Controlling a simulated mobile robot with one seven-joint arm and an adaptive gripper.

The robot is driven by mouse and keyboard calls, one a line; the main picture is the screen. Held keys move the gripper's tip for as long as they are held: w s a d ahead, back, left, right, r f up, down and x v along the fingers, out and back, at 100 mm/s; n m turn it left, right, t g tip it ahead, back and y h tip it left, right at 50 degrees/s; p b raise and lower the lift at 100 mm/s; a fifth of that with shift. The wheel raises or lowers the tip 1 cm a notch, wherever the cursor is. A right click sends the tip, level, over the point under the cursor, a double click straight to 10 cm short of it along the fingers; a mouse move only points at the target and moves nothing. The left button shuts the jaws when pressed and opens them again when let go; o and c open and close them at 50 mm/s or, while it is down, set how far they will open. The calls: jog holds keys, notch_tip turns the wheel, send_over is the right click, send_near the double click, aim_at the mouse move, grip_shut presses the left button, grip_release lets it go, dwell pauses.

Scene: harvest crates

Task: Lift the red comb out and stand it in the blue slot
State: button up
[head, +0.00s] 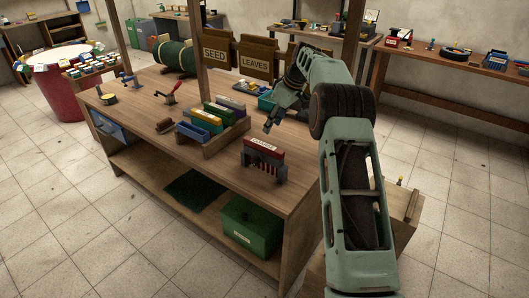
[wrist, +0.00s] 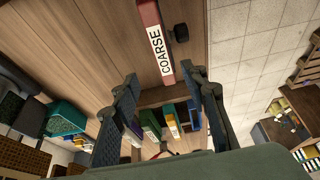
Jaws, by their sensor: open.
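The red comb (head: 264,145) stands upright with its teeth down in a dark holder (head: 281,176) near the table's front right. In the wrist view the red comb (wrist: 149,16) shows its white COARSE label, ahead of the fingertips. The blue slot piece (head: 192,132) is at the front left of a wooden rack (head: 212,150), left of the comb. My gripper (head: 273,121) is open and empty, above and behind the comb, apart from it. In the wrist view the open fingers of my gripper (wrist: 167,85) have nothing between them at the tips. The blue slot's inside is hidden.
Green, yellow and purple pieces (head: 229,107) fill the rest of the rack. A brush (head: 165,126) and a red-handled tool (head: 170,94) lie to the left. SEED and LEAVES boards (head: 254,64) hang behind. Bare tabletop (head: 225,168) lies between rack and comb.

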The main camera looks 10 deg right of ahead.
aim_at(264, 144)
jog(key=x, duration=0.3)
jog(key=p+x, duration=0.1)
jog(key=x, duration=0.3)
jog(key=p+x, duration=0.1)
jog(key=x, duration=0.2)
jog(key=shift+s+f, duration=0.15)
jog(key=shift+f, duration=0.35)
jog(key=shift+f+b, duration=0.25)
jog(key=shift+b, duration=0.05)
dwell(0.4)
grip_shut()
